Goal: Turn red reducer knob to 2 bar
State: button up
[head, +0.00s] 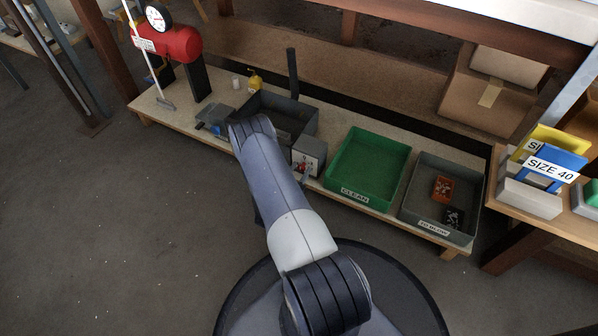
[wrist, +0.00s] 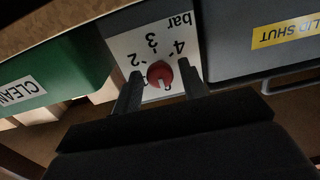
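The red reducer knob (wrist: 160,74) sits on a white dial plate (wrist: 122,46) that appears upside down in the wrist view. The numbers 2, 3 and 4 and the word "bar" can be read; other marks are partly hidden. A pale mark on the knob points down in the picture, away from 3, towards a partly covered number. My gripper (wrist: 160,79) is open, with one dark finger on each side of the knob and a small gap visible.
A green bin (head: 340,186) labelled CLEAN stands right of the box, and a dark grey bin (head: 266,103) to its left. In the wrist view the grey surface carries a "LID SHUT" label (wrist: 285,34). Another grey bin (head: 405,211) holds small parts. A red tank (head: 180,44) stands far left.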

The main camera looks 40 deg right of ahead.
jog(key=c, duration=0.8)
jog(key=shift+o, duration=0.2)
jog(key=m, duration=0.5)
jog(key=shift+m, duration=0.4)
jog(key=m, duration=1.1)
jog(key=shift+m, duration=0.4)
jog(key=m, duration=0.5)
jog(key=shift+m, duration=0.4)
